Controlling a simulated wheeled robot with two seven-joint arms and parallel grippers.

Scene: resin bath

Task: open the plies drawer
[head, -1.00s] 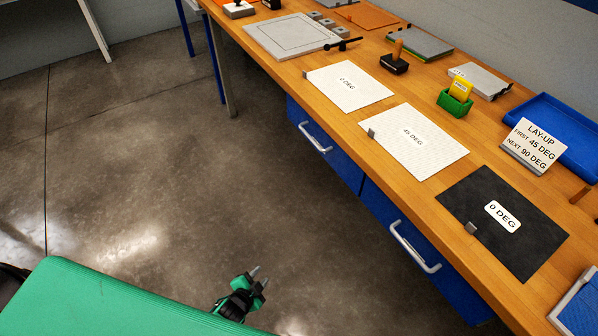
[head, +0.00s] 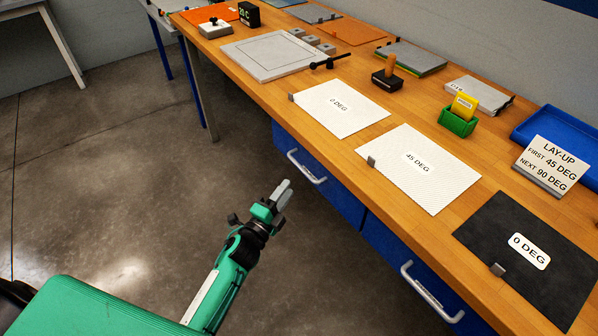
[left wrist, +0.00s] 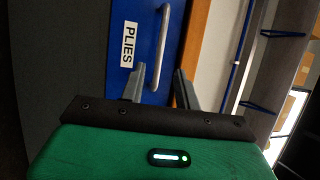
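The plies drawer, a blue front with a white PLIES label (left wrist: 129,44), fills the middle of the left wrist view. Its pale bar handle (left wrist: 162,48) lies ahead of the gap between my left gripper's fingers (left wrist: 160,90), which are apart with nothing between them. In the head view my left gripper (head: 283,193) is in front of and just below the left drawer's handle (head: 307,168), apart from it as far as I can tell. That drawer front (head: 335,193) looks flush with the bench; its label is hidden here. My right gripper is out of view.
A second blue drawer with a handle (head: 432,292) is farther right. The wooden bench top (head: 240,98) carries ply sheets, including a white 45 DEG sheet (head: 418,168), and a lay-up sign (head: 545,165). The floor (head: 110,190) left of my arm is clear.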

